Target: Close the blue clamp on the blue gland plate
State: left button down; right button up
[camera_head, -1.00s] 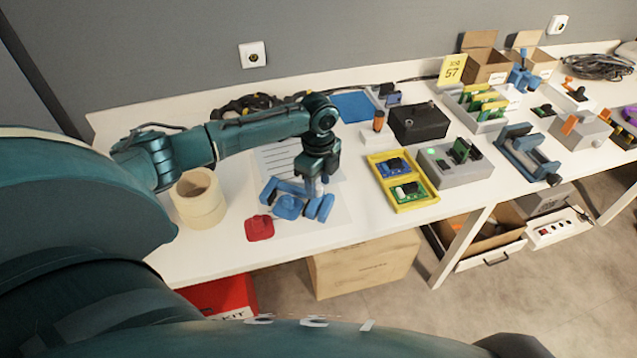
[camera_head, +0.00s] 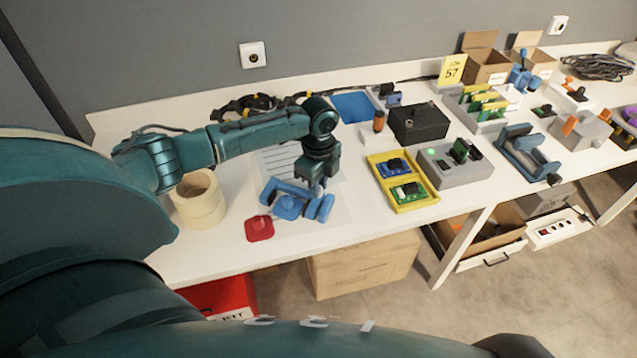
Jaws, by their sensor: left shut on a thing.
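The blue clamp (camera_head: 322,207) and the blue gland plate (camera_head: 287,208) sit together on a white printed sheet at the front of the table. The clamp's parts lie around the plate, and their exact joint is too small to make out. My left gripper (camera_head: 316,186) points down at the right side of the blue assembly, its fingers shut on a part of the blue clamp. The gripped part is partly hidden by the fingers. My right gripper is not in view.
A red piece (camera_head: 259,229) lies just left of the blue parts. A tan tape roll (camera_head: 199,200) stands further left, close under my forearm. A yellow tray (camera_head: 401,181) with circuit boards and a grey box (camera_head: 454,166) stand to the right. The table's front edge is close.

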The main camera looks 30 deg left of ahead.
pick_arm(q)
jog(key=shift+a+r, duration=0.1)
jog(key=shift+s+a+r+p, duration=0.1)
jog(key=shift+a+p, duration=0.2)
jog(key=shift+p, duration=0.15)
jog(key=shift+s+a+p, duration=0.1)
jog(key=shift+a+p, duration=0.35)
jog(key=shift+a, duration=0.25)
jog(key=c, duration=1.3)
grip_release()
jog(key=shift+d, duration=0.1)
notch_tip(320, 180, up, 13)
jog(key=shift+c, duration=0.2)
